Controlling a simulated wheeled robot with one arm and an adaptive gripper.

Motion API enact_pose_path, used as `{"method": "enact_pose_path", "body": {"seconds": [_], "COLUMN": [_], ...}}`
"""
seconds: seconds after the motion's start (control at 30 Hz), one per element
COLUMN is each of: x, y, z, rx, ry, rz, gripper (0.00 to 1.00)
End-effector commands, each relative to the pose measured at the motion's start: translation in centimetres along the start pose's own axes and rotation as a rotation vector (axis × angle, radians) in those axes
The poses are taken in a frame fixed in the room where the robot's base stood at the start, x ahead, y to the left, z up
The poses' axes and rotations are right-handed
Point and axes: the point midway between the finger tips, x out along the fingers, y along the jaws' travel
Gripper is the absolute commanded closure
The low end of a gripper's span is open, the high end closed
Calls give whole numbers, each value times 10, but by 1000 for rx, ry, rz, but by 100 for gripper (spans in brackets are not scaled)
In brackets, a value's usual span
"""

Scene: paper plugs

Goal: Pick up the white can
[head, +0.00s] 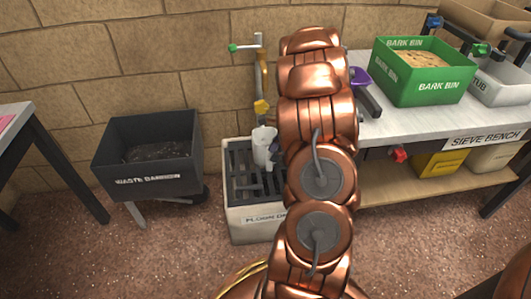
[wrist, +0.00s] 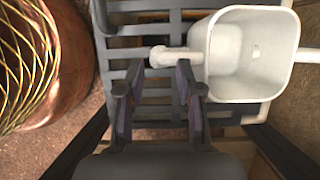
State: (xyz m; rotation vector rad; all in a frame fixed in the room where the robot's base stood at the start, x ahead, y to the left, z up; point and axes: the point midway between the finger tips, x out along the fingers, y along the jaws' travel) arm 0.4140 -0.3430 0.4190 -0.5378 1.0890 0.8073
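The white can (head: 263,147) stands on the dark slatted grate of the floor drain box, just left of my copper arm in the head view. The wrist view looks into its open, squarish top (wrist: 250,55). A short white stub (wrist: 172,57) sticks out from its left side. My gripper (wrist: 155,88) is open, with its two fingers apart and the grate visible between them. The stub lies just ahead of the fingertips, close to the right one. I cannot tell whether they touch. In the head view my arm hides most of my gripper.
The floor drain box (head: 257,221) has a pale rim. A waste bin (head: 150,155) stands to its left. The sieve bench (head: 420,122), right, carries a green bark bin (head: 423,78) and a grey tub (head: 495,82). A tap pipe (head: 260,70) rises behind the can.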

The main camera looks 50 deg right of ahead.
Motion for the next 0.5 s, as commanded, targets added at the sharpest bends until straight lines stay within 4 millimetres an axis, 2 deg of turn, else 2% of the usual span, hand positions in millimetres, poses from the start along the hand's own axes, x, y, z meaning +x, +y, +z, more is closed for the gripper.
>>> {"method": "enact_pose_path", "body": {"seconds": [0.1, 0.37, 0.5], "x": [14, 32, 52], "y": [0, 0, 1], "z": [0, 0, -1], "rx": [0, -3, -2], "ry": [0, 1, 2], "rz": [2, 2, 2], "gripper": [65, 65, 65]}}
